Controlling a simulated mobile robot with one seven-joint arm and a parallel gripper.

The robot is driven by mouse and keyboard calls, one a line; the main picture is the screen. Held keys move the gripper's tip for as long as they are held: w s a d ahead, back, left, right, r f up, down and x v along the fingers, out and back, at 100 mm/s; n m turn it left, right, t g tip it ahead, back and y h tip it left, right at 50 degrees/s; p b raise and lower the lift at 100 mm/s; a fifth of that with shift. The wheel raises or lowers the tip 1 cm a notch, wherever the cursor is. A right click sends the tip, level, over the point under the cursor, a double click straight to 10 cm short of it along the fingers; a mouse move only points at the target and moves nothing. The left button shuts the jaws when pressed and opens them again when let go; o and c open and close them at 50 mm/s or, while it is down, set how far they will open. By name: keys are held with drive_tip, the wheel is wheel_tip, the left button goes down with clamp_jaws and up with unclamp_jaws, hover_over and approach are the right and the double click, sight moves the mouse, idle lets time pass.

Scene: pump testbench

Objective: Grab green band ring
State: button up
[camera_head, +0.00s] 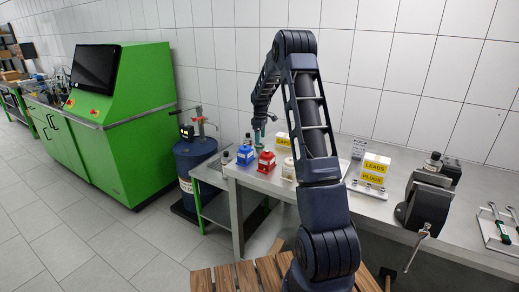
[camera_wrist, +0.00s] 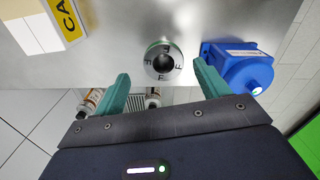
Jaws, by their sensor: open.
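In the wrist view a small round metal piece (camera_wrist: 163,61) with a dark centre hole, letters F around its face and a thin greenish edge stands on the grey bench; it looks like the green band ring. My gripper (camera_wrist: 161,72) is open, its two teal fingers to the left and right of the round piece, with space on both sides. I cannot tell the height between fingers and piece. In the head view my gripper (camera_head: 258,128) points down over the left part of the bench; the ring cannot be made out there.
A blue unit (camera_wrist: 240,68) sits close beside the right finger; it also shows in the head view (camera_head: 245,156), with a red one (camera_head: 266,164) to its right. A yellow-labelled box (camera_wrist: 63,18) is upper left in the wrist view. A black device (camera_head: 427,205) stands further right.

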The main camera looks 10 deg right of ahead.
sight(260, 148)
drive_tip(key=shift+s+a+f, duration=0.1)
drive_tip(key=shift+f, duration=1.3)
drive_tip(key=shift+a+f, duration=0.1)
drive_tip(key=shift+f, duration=1.3)
drive_tip(key=c, duration=1.2)
drive_tip(key=shift+o, duration=0.2)
drive_tip(key=shift+r, duration=0.15)
